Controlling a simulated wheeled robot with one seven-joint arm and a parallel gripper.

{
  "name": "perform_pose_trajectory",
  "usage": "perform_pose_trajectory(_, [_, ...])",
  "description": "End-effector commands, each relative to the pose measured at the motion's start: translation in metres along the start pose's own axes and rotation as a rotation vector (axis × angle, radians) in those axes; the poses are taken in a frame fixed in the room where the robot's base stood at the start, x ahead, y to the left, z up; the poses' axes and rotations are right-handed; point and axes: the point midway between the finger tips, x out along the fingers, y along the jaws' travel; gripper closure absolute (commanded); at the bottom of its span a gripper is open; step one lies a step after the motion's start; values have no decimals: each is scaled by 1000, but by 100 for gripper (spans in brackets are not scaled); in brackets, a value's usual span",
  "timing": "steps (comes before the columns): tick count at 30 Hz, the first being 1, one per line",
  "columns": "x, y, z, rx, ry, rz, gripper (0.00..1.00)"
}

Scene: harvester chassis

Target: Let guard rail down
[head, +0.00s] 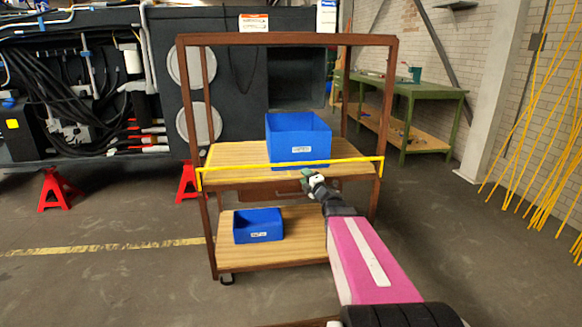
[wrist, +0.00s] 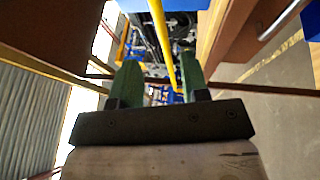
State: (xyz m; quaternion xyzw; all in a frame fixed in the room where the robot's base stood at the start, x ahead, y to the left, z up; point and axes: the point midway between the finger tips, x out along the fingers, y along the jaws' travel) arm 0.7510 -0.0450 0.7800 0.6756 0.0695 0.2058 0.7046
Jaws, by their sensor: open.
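The guard rail (head: 340,162) is a yellow bar across the front of the brown cart's upper shelf. It runs level just above the shelf edge, with short bent ends at both posts. My gripper (head: 309,178) is at the front of the shelf, at or just below the middle of the rail. In the wrist view, the rail (wrist: 160,35) runs lengthwise into the gap between the two green fingers of my open gripper (wrist: 161,82). I cannot tell whether either finger touches it.
A large blue bin (head: 298,135) stands on the upper shelf behind the rail. A smaller blue bin (head: 258,225) sits on the lower shelf. A green workbench (head: 405,90) stands behind right, red jack stands (head: 57,190) at left. The floor right of the cart is clear.

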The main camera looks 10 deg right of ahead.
Motion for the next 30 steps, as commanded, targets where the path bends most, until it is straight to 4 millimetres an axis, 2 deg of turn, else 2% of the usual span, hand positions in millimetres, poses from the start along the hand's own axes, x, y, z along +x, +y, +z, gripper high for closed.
perform_pose_trajectory(8, [24,-1,1,1,2,1,58])
perform_pose_trajectory(21, [97,-1,1,3,0,1,58])
perform_pose_trajectory(25, [106,0,1,3,-1,0,58])
perform_pose_trajectory(30, [107,0,0,3,-1,0,58])
